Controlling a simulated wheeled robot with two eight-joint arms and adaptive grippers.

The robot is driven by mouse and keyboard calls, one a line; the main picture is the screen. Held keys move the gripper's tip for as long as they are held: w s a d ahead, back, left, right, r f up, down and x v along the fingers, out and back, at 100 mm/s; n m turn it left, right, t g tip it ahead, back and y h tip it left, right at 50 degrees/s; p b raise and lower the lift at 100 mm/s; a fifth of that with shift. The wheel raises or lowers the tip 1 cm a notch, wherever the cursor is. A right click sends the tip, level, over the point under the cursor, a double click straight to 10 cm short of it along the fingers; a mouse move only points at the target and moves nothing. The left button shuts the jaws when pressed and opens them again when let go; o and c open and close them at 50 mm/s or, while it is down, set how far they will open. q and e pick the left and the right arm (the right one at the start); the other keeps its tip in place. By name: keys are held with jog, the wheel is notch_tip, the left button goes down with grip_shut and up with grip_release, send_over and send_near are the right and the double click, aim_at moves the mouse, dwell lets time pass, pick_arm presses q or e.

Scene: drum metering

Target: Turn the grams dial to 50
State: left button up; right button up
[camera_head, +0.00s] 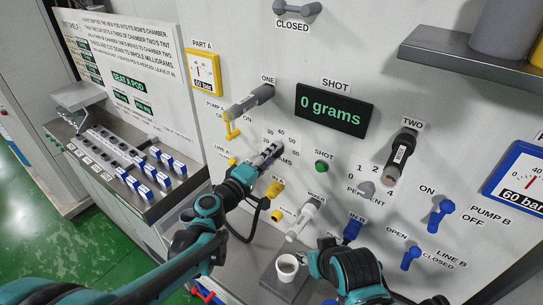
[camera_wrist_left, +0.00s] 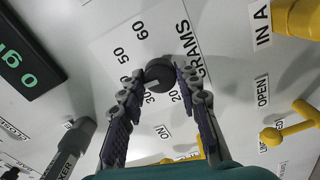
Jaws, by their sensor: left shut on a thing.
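The grams dial (camera_wrist_left: 160,74) is a dark round knob on the white panel, with a scale around it and the numbers 20, 30, 50 and 60 readable. A small light mark shows on its lower left side, towards the 30; I cannot tell the exact setting. My left gripper (camera_head: 270,155) is at the dial, and in the left wrist view its fingertips (camera_wrist_left: 160,88) are shut on the dial from both sides. The shot display (camera_head: 334,109) reads 0 grams. My right arm shows at the bottom of the head view; its fingers are not clear.
A green shot button (camera_head: 321,167) and the percent dial (camera_head: 366,188) are right of the grams dial. A white cup (camera_head: 287,266) stands on the ledge below. Capsule racks (camera_head: 115,150) are at left.

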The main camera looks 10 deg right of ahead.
pick_arm(q)
jog(key=shift+m+b, duration=0.3)
jog(key=shift+m, duration=3.8)
jog(key=o, duration=1.2)
jog(key=shift+c, duration=0.2)
jog(key=v, duration=1.2)
